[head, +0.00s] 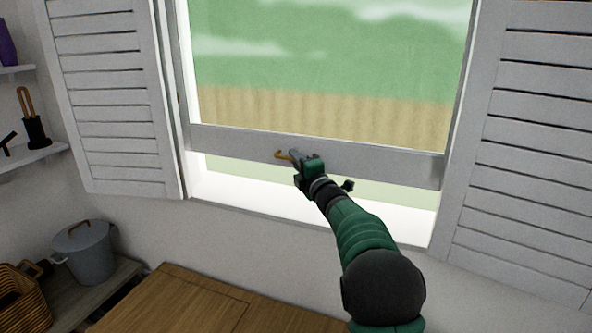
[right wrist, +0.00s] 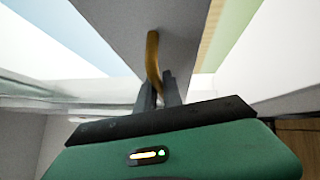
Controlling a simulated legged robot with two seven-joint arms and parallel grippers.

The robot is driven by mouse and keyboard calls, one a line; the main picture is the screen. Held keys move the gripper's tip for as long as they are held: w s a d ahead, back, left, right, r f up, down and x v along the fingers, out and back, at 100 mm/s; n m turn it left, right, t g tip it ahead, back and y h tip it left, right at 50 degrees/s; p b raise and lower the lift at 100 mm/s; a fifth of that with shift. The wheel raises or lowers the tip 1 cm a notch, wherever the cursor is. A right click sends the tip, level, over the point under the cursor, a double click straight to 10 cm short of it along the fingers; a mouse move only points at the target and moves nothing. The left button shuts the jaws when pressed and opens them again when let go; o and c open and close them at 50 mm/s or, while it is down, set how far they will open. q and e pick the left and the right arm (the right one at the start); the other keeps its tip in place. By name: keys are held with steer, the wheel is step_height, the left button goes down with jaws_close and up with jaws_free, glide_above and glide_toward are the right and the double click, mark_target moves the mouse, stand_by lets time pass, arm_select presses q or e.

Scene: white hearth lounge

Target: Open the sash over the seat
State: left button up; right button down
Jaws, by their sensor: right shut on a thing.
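The window sash (head: 400,163) is a pale grey frame whose bottom rail stands above the sill, with a gap of light below it. A brass handle (head: 281,154) is fixed to the bottom rail. My right gripper (head: 298,160) is at the rail, shut on this handle. In the right wrist view the brass handle (right wrist: 152,55) runs down between the two dark fingers (right wrist: 159,92). The wooden seat (head: 190,300) lies below the window. My left gripper is not in view.
White louvred shutters stand open at the left (head: 105,95) and right (head: 530,140) of the window. A grey lidded pot (head: 87,258) and a wicker basket (head: 22,300) stand at lower left. Wall shelves (head: 30,158) hold small items.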

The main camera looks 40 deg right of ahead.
step_height(320, 180, up, 2)
steer(key=shift+r+p, duration=0.15)
steer(key=shift+p, duration=0.2)
steer(key=c, duration=1.5)
jaws_free()
steer(key=v, duration=1.7)
steer(key=shift+w, duration=0.1)
